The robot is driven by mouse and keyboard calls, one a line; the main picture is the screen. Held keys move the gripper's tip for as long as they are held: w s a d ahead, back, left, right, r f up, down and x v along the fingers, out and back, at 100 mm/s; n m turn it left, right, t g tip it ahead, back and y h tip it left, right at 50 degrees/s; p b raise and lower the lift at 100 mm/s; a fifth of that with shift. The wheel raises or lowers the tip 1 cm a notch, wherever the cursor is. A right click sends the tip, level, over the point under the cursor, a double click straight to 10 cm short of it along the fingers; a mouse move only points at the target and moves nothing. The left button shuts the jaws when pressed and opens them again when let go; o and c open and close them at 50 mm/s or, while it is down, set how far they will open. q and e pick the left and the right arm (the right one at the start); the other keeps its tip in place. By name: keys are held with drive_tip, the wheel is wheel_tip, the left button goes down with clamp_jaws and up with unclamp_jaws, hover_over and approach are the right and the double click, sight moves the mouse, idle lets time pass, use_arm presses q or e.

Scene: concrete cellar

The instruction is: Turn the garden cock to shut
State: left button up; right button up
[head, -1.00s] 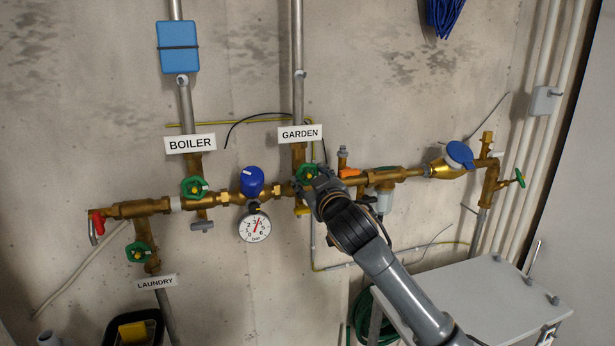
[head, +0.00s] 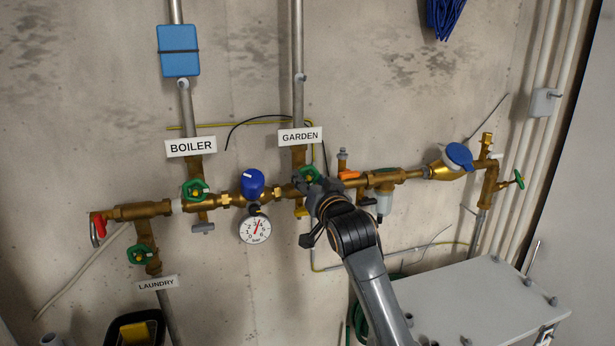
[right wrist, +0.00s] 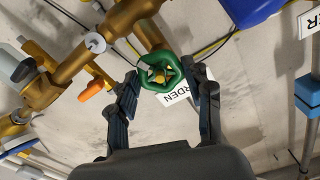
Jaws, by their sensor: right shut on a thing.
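The garden cock has a green handwheel (head: 309,173) on a brass valve, just below the GARDEN label (head: 300,136). My right gripper (head: 306,184) is at this wheel and hides much of it in the head view. In the right wrist view the green handwheel (right wrist: 160,72), with a yellowish centre, sits between the two dark fingers of my right gripper (right wrist: 166,84). The fingers are shut on its rim from both sides. My left gripper is not in view.
The boiler cock (head: 195,190) and laundry cock (head: 138,255) have similar green wheels to the left. A pressure gauge (head: 254,230) and blue cap (head: 252,182) are close on the left. An orange lever (head: 348,175) is close on the right.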

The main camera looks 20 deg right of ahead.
drive_tip(key=m+p, duration=0.1)
drive_tip(key=m, duration=0.1)
drive_tip(key=shift+r+m, duration=0.1)
drive_tip(key=shift+m, duration=0.2)
drive_tip(key=shift+m+p, duration=0.65)
drive_tip(key=shift+m, duration=0.35)
drive_tip(key=m+p, duration=0.2)
drive_tip(key=m, duration=0.1)
drive_tip(key=shift+p, duration=0.3)
drive_tip(key=shift+m+p, duration=0.35)
drive_tip(key=shift+m, duration=0.35)
